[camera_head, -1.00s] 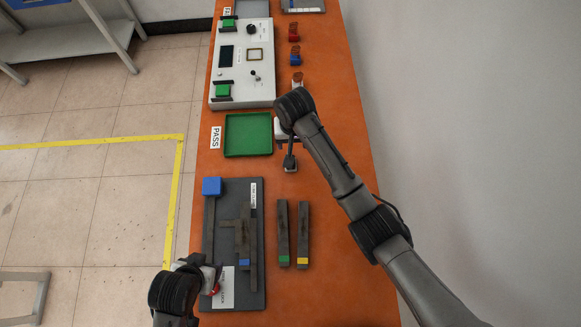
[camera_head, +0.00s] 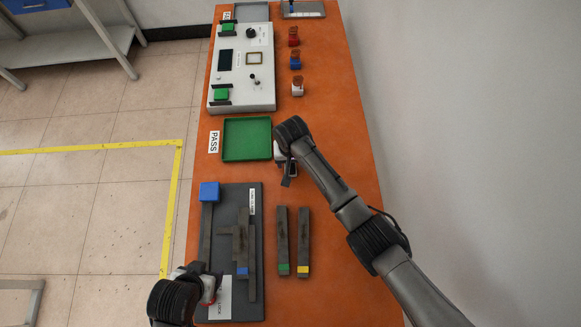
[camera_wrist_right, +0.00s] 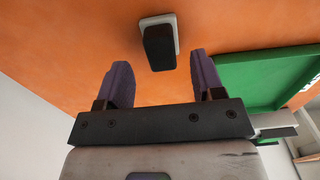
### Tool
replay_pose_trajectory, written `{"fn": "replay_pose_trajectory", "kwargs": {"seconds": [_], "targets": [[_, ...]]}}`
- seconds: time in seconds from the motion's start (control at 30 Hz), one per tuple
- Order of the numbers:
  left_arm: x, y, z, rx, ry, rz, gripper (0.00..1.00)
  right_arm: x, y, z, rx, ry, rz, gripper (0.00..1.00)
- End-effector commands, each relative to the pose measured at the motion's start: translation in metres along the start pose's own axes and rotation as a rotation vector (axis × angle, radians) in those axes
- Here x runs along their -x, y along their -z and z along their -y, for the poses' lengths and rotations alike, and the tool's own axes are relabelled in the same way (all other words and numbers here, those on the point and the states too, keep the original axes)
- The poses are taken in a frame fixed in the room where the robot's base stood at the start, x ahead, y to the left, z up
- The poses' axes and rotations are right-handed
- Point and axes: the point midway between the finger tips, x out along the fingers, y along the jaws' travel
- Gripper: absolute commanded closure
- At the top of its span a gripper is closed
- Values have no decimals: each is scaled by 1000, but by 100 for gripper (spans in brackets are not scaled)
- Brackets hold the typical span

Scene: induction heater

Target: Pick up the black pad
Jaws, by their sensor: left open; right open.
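The black pad (camera_wrist_right: 158,45) lies on a small light grey base on the orange table in the right wrist view. My right gripper (camera_wrist_right: 159,62) is open, with its two purplish-dark fingers on either side of the pad's near end; I cannot tell how far above the table they are. In the head view my right gripper (camera_head: 288,178) is just right of the green tray, and there the pad is too small and covered to tell from the fingers. My left gripper (camera_head: 214,280) is open by the lower left of the dark grey board, next to a red part.
The green tray (camera_head: 247,139) is close left of my right gripper. The grey board (camera_head: 252,305) carries dark bars and a blue block (camera_head: 209,191). Two loose bars (camera_head: 282,240) lie right of it. A white control box (camera_head: 240,68) and small coloured blocks stand farther up.

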Motion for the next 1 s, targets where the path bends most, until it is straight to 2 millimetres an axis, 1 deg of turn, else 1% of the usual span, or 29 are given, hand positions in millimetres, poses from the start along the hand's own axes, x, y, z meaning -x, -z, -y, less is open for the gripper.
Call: {"fn": "replay_pose_trajectory", "kwargs": {"seconds": [0.03, 0.2, 0.33, 0.57, 1.0], "targets": [[-3, -1, 0, 0, 0, 0, 32, -10, -2, 1, 0, 0, 2, 38], [-8, -2, 0, -2, 1, 0, 32, -26, -2, 1, 0, 0, 1, 38], [-8, -3, 1, -5, 4, 1, 32, -32, -2, 1, 0, 0, -1, 38], [-8, -3, 4, -12, 10, 2, 32, -32, -2, 1, 0, 1, -1, 38], [-8, -3, 3, -10, 8, 2, 32, -31, -2, 1, -1, 0, -1, 80]]}}
